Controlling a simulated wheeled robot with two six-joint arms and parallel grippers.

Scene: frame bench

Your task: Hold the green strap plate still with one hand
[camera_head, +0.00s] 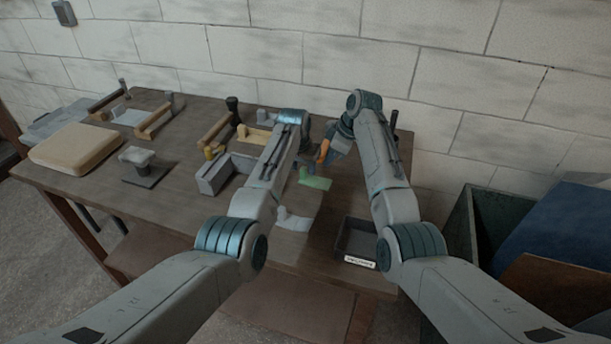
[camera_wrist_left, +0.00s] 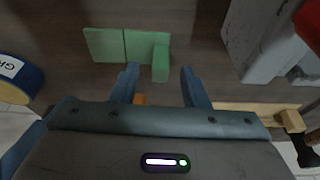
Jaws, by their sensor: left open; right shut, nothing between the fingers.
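The green strap plate (camera_head: 314,181) lies on the bench right of the left forearm in the head view. In the left wrist view the green strap plate (camera_wrist_left: 105,45) shows as a flat piece with a raised block at its right end. My left gripper (camera_wrist_left: 160,84) is open, its fingertips close to that block's near end; contact cannot be told. In the head view my left forearm hides the left fingers. My right gripper (camera_head: 337,150) is shut and empty above the bench, beyond the plate, beside an orange-brown item (camera_head: 323,151). Its fingertips are hard to make out.
A dark labelled tray (camera_head: 345,256) stands at the front right. A pale grey plate (camera_head: 294,221) lies nearer the front edge. A grey block fixture (camera_head: 212,178), wooden frame pieces and a tan pad (camera_head: 77,148) occupy the left. A large bin (camera_head: 458,222) stands off the bench's right side.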

